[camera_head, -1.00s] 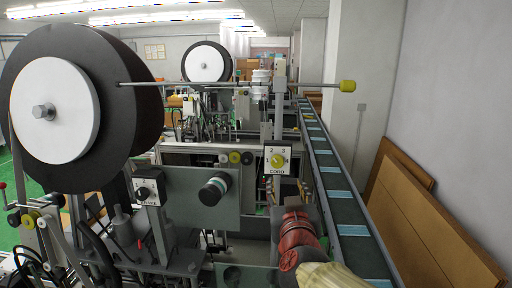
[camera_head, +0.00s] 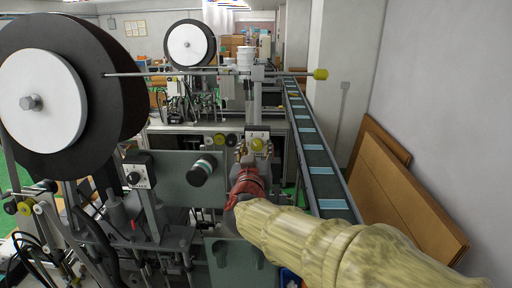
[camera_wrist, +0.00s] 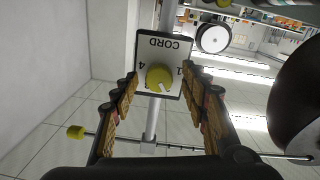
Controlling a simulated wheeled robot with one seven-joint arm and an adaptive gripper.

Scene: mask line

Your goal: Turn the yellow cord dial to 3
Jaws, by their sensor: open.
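The yellow cord dial (camera_head: 257,144) sits on a white plate on a grey post, just beyond my gripper (camera_head: 255,153) in the head view. In the wrist view the yellow dial (camera_wrist: 158,77) is at the centre of the plate (camera_wrist: 172,52), which appears upside down with CORD, 4 and 1 readable. A pale pointer mark shows on the dial's lower right side there; the numbers 2 and 3 are not readable. My gripper's two fingers (camera_wrist: 159,88) are open, one on each side of the dial, with nothing between them. Contact with the dial cannot be made out.
A second, black dial (camera_head: 134,178) on a white plate stands to the left. A dark knob (camera_head: 202,170) sticks out between them. A conveyor (camera_head: 322,178) runs along the right. A rod with a yellow end (camera_head: 320,74) crosses above. A large black reel (camera_head: 70,90) stands at left.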

